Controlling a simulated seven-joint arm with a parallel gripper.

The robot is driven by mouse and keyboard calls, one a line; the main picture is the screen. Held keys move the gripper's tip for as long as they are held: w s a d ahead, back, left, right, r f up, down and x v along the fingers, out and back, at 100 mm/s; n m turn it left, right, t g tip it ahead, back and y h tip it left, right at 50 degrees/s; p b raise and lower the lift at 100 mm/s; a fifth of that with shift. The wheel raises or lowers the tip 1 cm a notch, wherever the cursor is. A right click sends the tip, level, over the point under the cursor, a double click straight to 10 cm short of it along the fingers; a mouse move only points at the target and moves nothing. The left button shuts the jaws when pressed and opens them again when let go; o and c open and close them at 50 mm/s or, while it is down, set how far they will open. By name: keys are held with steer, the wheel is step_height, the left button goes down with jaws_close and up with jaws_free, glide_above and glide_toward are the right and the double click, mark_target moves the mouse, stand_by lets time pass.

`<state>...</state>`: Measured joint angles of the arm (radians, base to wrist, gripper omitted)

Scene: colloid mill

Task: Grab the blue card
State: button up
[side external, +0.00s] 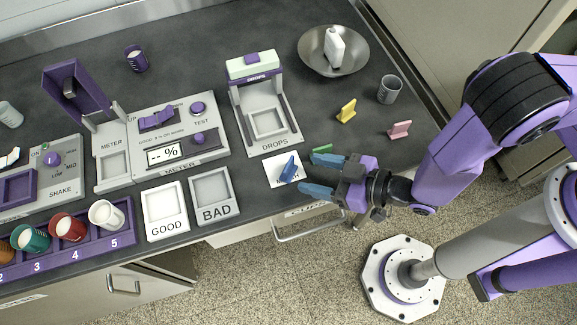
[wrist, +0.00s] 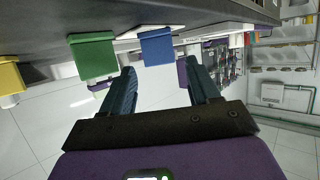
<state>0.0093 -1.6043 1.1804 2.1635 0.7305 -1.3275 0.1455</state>
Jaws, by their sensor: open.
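The blue card (side external: 289,168) stands upright, leaning a little, on a white pad (side external: 272,180) near the front edge of the dark counter. In the wrist view the blue card (wrist: 157,46) shows ahead of the fingertips, between them across the picture. My gripper (side external: 311,174) is open and empty just right of the card, its two blue-grey fingers pointing left towards it. The fingers (wrist: 160,66) also show apart in the wrist view. A gap seems to remain between fingertips and card.
A green card (side external: 321,149) stands close behind the upper finger, partly hidden. Yellow (side external: 347,111) and pink (side external: 399,130) cards stand farther back and right. The DROPS station (side external: 265,122) is behind the blue card; the BAD tray (side external: 215,212) is to its left.

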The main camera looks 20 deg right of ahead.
mark_target(290, 167)
steer(key=shift+x, duration=3.55)
steer(key=shift+w+d, duration=0.1)
steer(key=c, duration=0.7)
